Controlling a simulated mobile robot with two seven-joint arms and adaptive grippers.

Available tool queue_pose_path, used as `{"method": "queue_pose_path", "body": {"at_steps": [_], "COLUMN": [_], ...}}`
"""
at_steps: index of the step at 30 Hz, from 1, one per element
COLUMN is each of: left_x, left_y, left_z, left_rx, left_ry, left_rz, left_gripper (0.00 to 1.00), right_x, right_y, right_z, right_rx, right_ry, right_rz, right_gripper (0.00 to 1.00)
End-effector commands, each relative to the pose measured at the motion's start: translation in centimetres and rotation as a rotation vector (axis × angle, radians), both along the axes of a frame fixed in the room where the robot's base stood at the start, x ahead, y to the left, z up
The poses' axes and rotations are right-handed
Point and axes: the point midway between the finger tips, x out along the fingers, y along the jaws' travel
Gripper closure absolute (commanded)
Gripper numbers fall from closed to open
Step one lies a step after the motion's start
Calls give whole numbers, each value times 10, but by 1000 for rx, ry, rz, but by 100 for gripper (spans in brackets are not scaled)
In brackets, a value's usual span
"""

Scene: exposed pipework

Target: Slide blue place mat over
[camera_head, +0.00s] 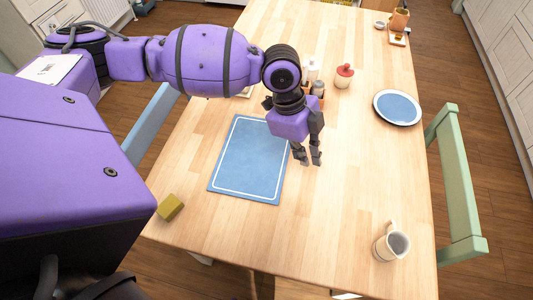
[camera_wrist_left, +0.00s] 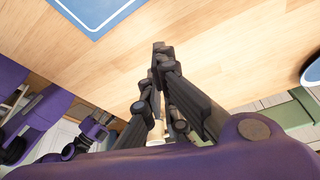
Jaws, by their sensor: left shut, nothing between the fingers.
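The blue place mat (camera_head: 247,160) with a white border line lies flat on the wooden table, left of centre in the head view. One corner of the mat (camera_wrist_left: 97,12) shows at the top left of the left wrist view. My left gripper (camera_head: 309,160) is shut and empty, pointing down just right of the mat's right edge. Its fingers (camera_wrist_left: 158,60) meet in the left wrist view with bare table beyond them. Whether the fingertips touch the table is hard to tell. Part of the mat's top right is hidden behind my left gripper and wrist.
A yellow-green block (camera_head: 171,207) lies near the table's left edge. A jug (camera_head: 390,246) stands front right, and a blue plate (camera_head: 397,107) lies at the right. A condiment caddy (camera_head: 314,97) and red-topped pot (camera_head: 344,77) stand behind the gripper. Wood (camera_head: 340,200) right of the mat is clear.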

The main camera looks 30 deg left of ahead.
Motion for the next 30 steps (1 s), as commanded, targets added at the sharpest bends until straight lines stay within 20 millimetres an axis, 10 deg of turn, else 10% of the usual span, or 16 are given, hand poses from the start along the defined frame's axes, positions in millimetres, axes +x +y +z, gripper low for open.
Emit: {"method": "queue_pose_path", "body": {"at_steps": [11, 30], "left_x": [-1, 2], "left_y": [-28, 13], "left_z": [-76, -74], "left_rx": [-1, -1], "left_ry": [1, -3], "left_rz": [0, 0], "left_gripper": [100, 100], "right_x": [-5, -4], "right_y": [1, -2], "right_z": [-6, 1], "right_rx": [2, -1], "right_ry": [11, 6], "right_rz": [-3, -4], "right_gripper": [60, 60]}}
